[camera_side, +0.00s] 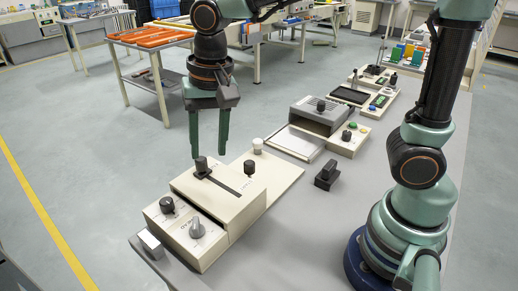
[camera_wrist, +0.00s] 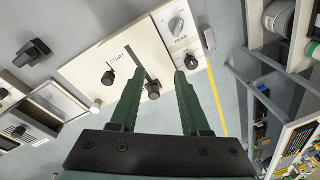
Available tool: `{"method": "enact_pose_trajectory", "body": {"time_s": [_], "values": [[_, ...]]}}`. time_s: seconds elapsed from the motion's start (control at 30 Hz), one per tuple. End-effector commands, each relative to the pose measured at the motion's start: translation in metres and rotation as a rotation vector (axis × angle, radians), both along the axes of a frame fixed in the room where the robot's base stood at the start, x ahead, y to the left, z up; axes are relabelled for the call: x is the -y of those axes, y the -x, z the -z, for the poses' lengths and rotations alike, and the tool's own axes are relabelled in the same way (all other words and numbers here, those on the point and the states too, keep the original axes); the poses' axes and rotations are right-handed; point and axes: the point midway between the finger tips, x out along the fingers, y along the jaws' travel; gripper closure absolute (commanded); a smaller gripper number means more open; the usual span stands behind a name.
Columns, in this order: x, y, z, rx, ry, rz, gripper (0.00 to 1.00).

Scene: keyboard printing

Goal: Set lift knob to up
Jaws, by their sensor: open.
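A cream machine box (camera_side: 232,205) stands at the table's left end. No label reading lift is legible, so I cannot tell which knob is the lift knob. A dark slider knob (camera_side: 201,166) stands at the far-left end of a black slot on the top. A black knob (camera_side: 249,168) is right of the slot; in the wrist view it (camera_wrist: 109,78) is near the word START. The lower front panel has a black knob (camera_side: 167,205) and a grey pointer knob (camera_side: 196,228), which is near HEAD in the wrist view (camera_wrist: 176,25). My gripper (camera_side: 209,153) is open, empty, fingers down, above the slider knob.
A white round knob (camera_side: 258,145) is on the cream plate behind the box. A loose black block (camera_side: 327,174) lies on the grey table (camera_side: 300,225). A grey-topped unit (camera_side: 322,112) and small control panels stand farther back.

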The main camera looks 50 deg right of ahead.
Motion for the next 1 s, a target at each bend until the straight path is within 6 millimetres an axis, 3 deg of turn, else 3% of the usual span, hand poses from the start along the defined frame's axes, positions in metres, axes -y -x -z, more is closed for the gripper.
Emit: {"method": "enact_pose_trajectory", "body": {"time_s": [0.1, 0.3, 0.57, 1.0], "values": [[-0.032, -0.003, 0.016, -0.070, 0.014, 0.091, 0.54], [-0.058, -0.003, 0.031, -0.121, 0.035, 0.193, 0.54], [-0.061, -0.002, 0.051, -0.129, 0.039, 0.211, 0.54], [-0.060, -0.002, 0.131, -0.130, 0.040, 0.210, 0.54]]}}
